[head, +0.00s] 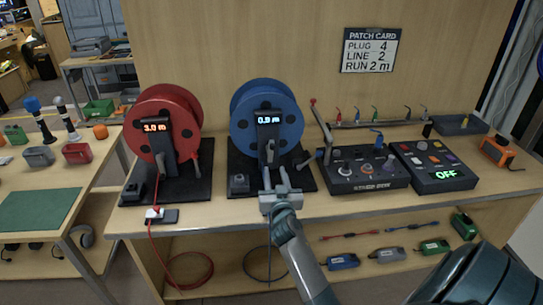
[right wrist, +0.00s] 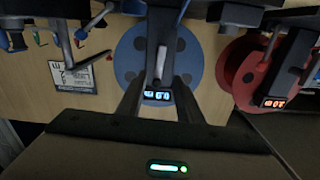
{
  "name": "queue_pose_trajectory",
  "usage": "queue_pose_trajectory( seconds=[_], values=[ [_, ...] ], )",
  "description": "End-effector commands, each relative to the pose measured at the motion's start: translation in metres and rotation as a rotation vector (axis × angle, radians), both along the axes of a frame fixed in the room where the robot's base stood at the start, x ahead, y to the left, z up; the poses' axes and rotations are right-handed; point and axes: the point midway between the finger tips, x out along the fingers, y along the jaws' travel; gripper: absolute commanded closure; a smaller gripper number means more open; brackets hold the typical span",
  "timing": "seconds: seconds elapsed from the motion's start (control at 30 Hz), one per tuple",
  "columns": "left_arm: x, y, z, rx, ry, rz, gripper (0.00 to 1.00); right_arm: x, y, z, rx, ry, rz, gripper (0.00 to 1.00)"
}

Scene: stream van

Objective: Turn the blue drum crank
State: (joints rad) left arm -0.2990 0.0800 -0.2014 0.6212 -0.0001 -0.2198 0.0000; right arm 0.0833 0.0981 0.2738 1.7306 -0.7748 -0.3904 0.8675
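The blue drum (head: 288,104) stands on its dark base at the middle of the bench, with a display reading about 0.9 m (head: 268,119). Its grey crank (head: 270,150) hangs at the front, partly hidden by my gripper. My right gripper (head: 272,178) is just in front of and below the crank. In the right wrist view, the blue drum (right wrist: 131,58) appears upside down. The two fingers (right wrist: 159,85) are apart there, with the crank (right wrist: 161,62) seen beyond and between them; contact cannot be told. My left gripper is not in view.
A red drum (head: 183,104) reading 3.0 m stands to the left, with a red cable plugged in below. Control boxes (head: 362,178) stand to the right, near an upright lever (head: 321,124). A patch card (head: 371,50) is on the wall.

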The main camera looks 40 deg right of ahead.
Motion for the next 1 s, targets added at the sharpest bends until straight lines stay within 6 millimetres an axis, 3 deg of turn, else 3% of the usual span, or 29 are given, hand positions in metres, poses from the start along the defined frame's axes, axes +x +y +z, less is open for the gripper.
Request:
queue_pose_trajectory(
  seconds=[0.5,0.7,1.0],
  values=[
    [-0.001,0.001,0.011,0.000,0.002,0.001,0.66,0.070,-0.043,0.001,0.000,0.000,-0.001,0.67],
    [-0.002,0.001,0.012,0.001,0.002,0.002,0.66,0.081,-0.050,0.000,0.001,-0.001,0.000,0.67],
    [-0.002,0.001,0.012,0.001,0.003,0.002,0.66,0.083,-0.051,0.000,0.001,0.001,0.000,0.67]
  ],
)
